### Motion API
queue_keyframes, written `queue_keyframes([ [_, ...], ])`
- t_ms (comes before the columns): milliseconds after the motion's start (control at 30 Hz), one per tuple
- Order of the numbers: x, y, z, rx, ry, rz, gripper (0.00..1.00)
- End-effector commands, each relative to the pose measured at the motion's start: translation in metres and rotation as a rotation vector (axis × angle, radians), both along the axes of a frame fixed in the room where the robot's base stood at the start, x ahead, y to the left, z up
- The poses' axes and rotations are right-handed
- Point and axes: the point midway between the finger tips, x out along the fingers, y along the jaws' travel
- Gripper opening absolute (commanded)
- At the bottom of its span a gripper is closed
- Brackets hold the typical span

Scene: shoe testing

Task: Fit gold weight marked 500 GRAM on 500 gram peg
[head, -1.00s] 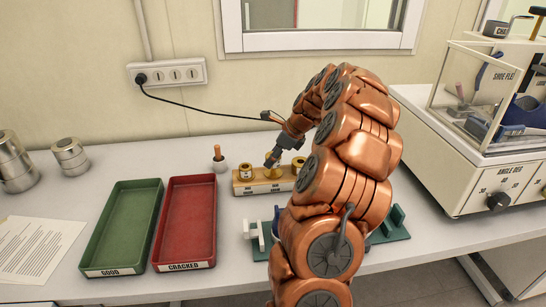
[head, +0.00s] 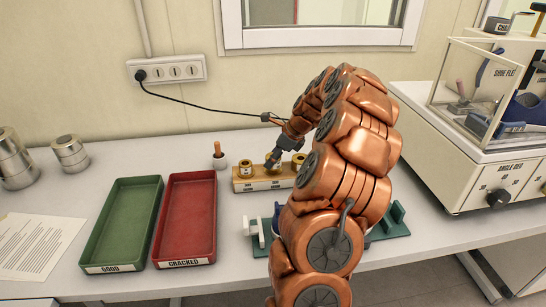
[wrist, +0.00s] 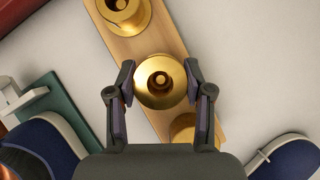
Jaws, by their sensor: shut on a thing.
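A wooden block (head: 242,185) with several small labels on its front stands on the table, also seen from above in the wrist view (wrist: 150,48). My gripper (head: 271,161) is over the middle of the block. In the wrist view its two fingers (wrist: 160,78) are closed on opposite sides of a round gold weight (wrist: 147,97). A round post or knob shows at the weight's centre. I cannot tell whether it is seated. A gold weight (head: 246,167) is at the block's left end and another (head: 298,159) at the right. The markings are too small to read.
A red tray (head: 186,222) and a green tray (head: 122,226) lie further left. A green fixture (head: 397,222) is in front, partly behind my arm. A glass-topped machine (head: 490,160) is at right.

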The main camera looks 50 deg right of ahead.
Motion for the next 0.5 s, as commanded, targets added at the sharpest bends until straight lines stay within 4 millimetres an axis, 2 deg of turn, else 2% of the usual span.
queue_keyframes([
  [500, 0.0, -0.0001, -0.0094, 0.0, -0.001, 0.0, 0.0],
])
